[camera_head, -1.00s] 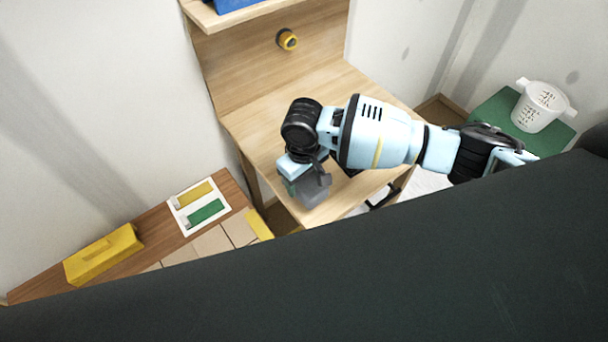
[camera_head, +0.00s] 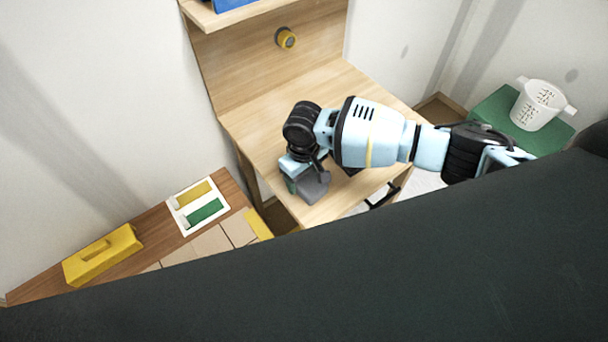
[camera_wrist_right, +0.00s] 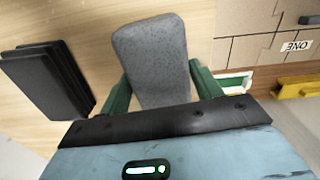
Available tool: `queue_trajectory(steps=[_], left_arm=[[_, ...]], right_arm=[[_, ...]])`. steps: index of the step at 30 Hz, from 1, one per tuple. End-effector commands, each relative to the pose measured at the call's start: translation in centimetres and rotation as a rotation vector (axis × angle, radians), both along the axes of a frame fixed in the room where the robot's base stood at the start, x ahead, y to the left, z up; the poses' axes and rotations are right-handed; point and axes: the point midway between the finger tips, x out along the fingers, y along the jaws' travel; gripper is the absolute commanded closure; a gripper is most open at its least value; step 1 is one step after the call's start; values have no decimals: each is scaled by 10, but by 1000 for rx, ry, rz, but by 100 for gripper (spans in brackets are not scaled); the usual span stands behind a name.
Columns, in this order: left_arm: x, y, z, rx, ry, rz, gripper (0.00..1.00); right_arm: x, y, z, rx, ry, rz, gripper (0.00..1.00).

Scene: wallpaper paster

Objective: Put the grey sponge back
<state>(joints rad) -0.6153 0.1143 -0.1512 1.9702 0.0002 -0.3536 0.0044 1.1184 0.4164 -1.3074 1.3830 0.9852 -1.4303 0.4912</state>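The grey sponge (camera_head: 314,187) is over the near corner of the wooden desk (camera_head: 265,112), below my right gripper (camera_head: 303,180). In the right wrist view the speckled grey sponge (camera_wrist_right: 155,55) sits between the two green fingers of my right gripper (camera_wrist_right: 158,70). The fingertips appear to touch both its sides, and its lower end is hidden behind the gripper. I cannot tell whether the sponge touches the desk. My left gripper is not in view.
A stack of black pads (camera_wrist_right: 47,80) is beside the sponge. A yellow box (camera_head: 103,254) and a white tray (camera_head: 180,207) with yellow and green strips are on the lower-left surface. A white perforated bucket (camera_head: 537,104) stands on a green top at right.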

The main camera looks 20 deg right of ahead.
Motion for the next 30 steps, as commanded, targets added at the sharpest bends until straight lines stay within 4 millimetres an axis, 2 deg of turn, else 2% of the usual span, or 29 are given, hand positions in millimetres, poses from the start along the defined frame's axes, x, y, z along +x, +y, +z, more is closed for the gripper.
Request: queue_trajectory(steps=[1, 3, 4, 11, 17, 24, 30], left_arm=[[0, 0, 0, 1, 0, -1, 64], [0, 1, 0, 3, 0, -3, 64], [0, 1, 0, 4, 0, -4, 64], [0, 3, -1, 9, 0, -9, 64], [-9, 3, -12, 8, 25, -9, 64], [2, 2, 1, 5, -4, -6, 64], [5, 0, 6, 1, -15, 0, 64]], right_arm=[[0, 0, 0, 0, 0, 0, 29], [0, 0, 0, 0, 0, 0, 20], [0, 0, 0, 0, 0, 0, 19], [0, 0, 0, 0, 0, 0, 19], [-1, 0, -5, 0, 3, 1, 19], [0, -2, 44, 3, -5, 1, 19], [-2, -3, 69, 2, -4, 1, 19]])
